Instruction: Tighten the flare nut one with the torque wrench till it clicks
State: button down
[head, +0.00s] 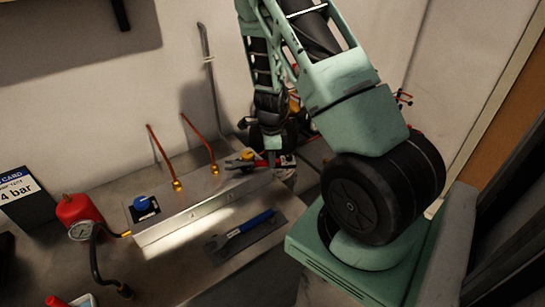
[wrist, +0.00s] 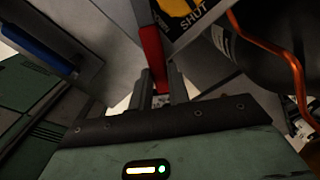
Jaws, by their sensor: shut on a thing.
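The blue-handled wrench (head: 240,231) lies on a dark mat on the bench, in front of the metal block, away from my gripper. Two brass flare nuts, a left one (head: 177,185) and a right one (head: 214,169), sit on the block under copper tubes; I cannot read which is one. My gripper (head: 273,158) is at the block's right end, shut on a red lever (head: 245,163). In the wrist view the red lever (wrist: 152,45) runs up from between my fingers (wrist: 158,92), beside a yellow label reading SHUT (wrist: 187,12). The fingertip contact is partly hidden.
A red pump (head: 75,211) with a gauge (head: 81,231) and dark hose stands left. A card (head: 20,195) stands behind it. The bench front is mostly clear around the wrench.

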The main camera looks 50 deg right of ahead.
aim_at(258, 161)
dwell(0.7)
jog(key=shift+w+a+p, duration=0.65)
jog(key=shift+w+a, duration=0.1)
jog(key=shift+w, duration=0.1)
jog(key=c, duration=2.1)
grip_release()
jog(key=shift+w+a+p, duration=0.65)
jog(key=shift+w+a, duration=0.1)
grip_shut()
dwell(0.5)
jog(key=shift+s+a+m, duration=0.5)
jog(key=shift+a+m, duration=0.15)
jog(key=shift+s+a+m, duration=0.45)
jog(key=shift+a+m, duration=0.2)
jog(key=shift+s+a+m, duration=0.4)
jog(key=shift+a+m, duration=0.3)
